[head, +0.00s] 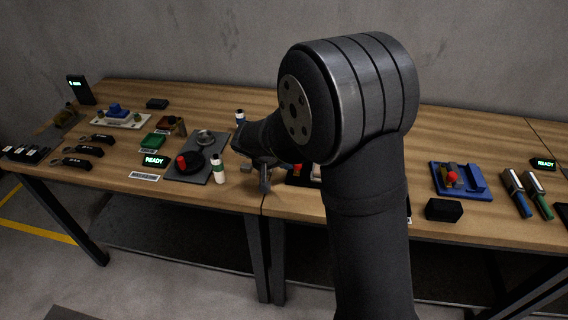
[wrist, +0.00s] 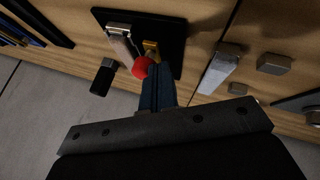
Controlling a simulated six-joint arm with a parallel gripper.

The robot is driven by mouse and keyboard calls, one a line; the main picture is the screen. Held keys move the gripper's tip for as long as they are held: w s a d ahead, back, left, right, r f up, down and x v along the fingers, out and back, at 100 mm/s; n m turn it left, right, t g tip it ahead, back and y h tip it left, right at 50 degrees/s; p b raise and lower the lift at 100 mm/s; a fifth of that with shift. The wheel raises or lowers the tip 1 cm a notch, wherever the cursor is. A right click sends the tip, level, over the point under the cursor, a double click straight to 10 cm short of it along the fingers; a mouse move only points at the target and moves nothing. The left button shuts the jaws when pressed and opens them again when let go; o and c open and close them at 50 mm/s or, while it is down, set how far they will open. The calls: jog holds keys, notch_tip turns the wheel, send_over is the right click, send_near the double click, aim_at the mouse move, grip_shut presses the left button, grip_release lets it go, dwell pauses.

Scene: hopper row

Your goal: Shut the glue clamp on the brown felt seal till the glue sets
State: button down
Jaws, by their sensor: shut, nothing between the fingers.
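A clamp-like fixture on a black base plate (wrist: 177,40) fills the upper middle of the wrist view. It has a red knob (wrist: 140,68), a pale bar with a metal end (wrist: 122,38) and a small brass-coloured piece (wrist: 152,47). In the head view its red knob (head: 298,167) shows partly behind my arm. My gripper (wrist: 156,82) is shut and empty, its fingertips close beside the red knob; contact cannot be told. It also shows in the head view (head: 265,184). I cannot make out the brown felt seal, or whether the clamp is shut.
A grey metal block (wrist: 220,67) lies right of my fingers in the wrist view. In the head view, a grey plate (head: 215,174) with a red-knobbed black disc and a white bottle (head: 218,170) stand left. A blue fixture (head: 478,184) and black box (head: 443,209) stand right.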

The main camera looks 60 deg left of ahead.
jog(key=shift+w+d+n+g+y, duration=0.3)
jog(key=shift+w+d+n+y, duration=0.4)
jog(key=shift+d+n, duration=0.35)
jog(key=shift+w+d+n+y, duration=0.5)
jog(key=shift+w+d+n, duration=0.2)
jog(key=shift+n, duration=0.25)
jog(key=shift+w+d, duration=0.35)
jog(key=shift+w, duration=0.3)
jog(key=shift+w+d, duration=0.3)
jog(key=shift+w, duration=0.3)
jog(key=shift+w+d+n+g+y, duration=0.2)
jog(key=shift+w+n+g+y, duration=0.2)
jog(key=shift+w+n, duration=0.35)
jog(key=shift+w+d+n+g+y, duration=0.2)
jog(key=shift+w+n+g+y, duration=0.1)
jog(key=shift+w+n+g, duration=0.35)
jog(key=shift+w+d, duration=0.1)
jog(key=shift+w, duration=1.95)
jog(key=shift+w+a, duration=0.4)
jog(key=shift+w, duration=0.4)
jog(key=shift+w+a, duration=0.35)
jog(key=shift+w, duration=0.4)
